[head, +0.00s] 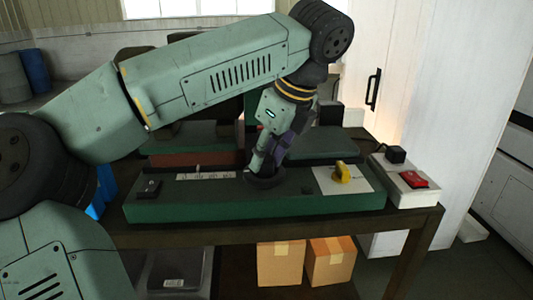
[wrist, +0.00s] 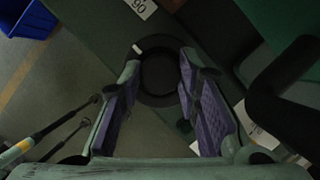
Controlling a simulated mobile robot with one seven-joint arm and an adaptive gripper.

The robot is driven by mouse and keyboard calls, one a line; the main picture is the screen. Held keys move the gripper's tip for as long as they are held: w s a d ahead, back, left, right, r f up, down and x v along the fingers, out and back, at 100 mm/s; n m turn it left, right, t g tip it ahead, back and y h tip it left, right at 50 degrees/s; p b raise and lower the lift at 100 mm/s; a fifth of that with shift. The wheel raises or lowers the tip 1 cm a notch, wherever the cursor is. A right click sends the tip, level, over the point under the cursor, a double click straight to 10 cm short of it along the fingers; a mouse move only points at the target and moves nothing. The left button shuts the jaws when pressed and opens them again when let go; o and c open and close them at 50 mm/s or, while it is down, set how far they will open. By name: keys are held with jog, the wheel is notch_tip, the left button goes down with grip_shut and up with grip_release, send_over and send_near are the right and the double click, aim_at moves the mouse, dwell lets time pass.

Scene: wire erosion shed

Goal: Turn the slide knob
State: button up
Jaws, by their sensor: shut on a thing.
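The slide knob is a dark round knob (head: 262,182) on the green machine bed (head: 220,207), and it also shows in the wrist view (wrist: 158,76). A small white mark sits on its rim at the upper left in the wrist view. My gripper (head: 268,165) points down over the knob. Its purple-padded fingers (wrist: 159,72) are on either side of the knob and shut on it. The fingers hide part of the knob in the head view. A white number scale (head: 207,176) lies left of the knob; part of a label reading 90 shows in the wrist view.
A yellow knob (head: 343,174) on a white plate stands right of my gripper. A white box with a red switch (head: 414,180) is at the bench's right end. A black switch (head: 150,187) is at the bed's left. Cardboard boxes (head: 331,261) sit under the bench.

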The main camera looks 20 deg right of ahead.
jog(key=o, duration=1.1)
